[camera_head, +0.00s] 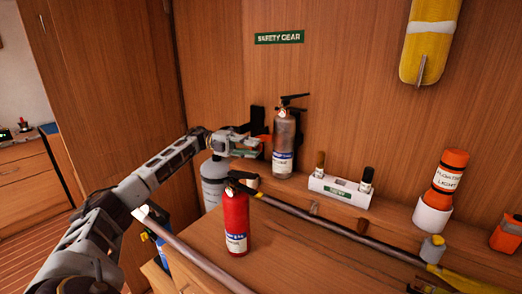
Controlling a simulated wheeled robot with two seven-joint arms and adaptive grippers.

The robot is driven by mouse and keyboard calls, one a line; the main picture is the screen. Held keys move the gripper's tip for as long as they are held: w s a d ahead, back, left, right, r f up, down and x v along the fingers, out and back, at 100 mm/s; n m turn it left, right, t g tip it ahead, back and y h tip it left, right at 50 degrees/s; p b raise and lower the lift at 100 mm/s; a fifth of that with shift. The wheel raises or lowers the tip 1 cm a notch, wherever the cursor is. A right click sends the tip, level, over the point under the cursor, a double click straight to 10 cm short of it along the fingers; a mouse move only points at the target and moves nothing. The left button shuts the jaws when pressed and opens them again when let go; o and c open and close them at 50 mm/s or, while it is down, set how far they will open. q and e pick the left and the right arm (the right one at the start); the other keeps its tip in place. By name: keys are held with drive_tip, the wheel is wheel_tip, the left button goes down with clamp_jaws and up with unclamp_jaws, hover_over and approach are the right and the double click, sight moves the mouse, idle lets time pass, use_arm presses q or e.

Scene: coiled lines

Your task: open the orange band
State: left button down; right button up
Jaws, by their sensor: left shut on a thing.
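A small part of the orange band (266,138) shows at the back wall beside a dark bracket, left of the silver extinguisher (284,148). My left gripper (247,146) reaches in from the left and is shut on the orange band at its free side. The gripper's fingers hide much of the band, and I cannot tell how far it stands open. The silver extinguisher stands upright on the ledge against the wall. My right gripper is not in view.
A red extinguisher (236,220) stands in front on the wooden top, and a grey-white cylinder (212,182) stands below my gripper. A long pole (335,226) lies to the right. A white rack (339,191) and an orange floating light (449,172) are on the ledge.

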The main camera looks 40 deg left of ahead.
use_arm(q)
drive_tip(key=shift+a+f, duration=0.1)
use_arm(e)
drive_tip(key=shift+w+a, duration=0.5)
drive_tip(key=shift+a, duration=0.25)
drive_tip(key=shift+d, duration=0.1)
use_arm(q)
drive_tip(key=c, duration=1.5)
unclamp_jaws()
drive_tip(key=shift+o, duration=0.8)
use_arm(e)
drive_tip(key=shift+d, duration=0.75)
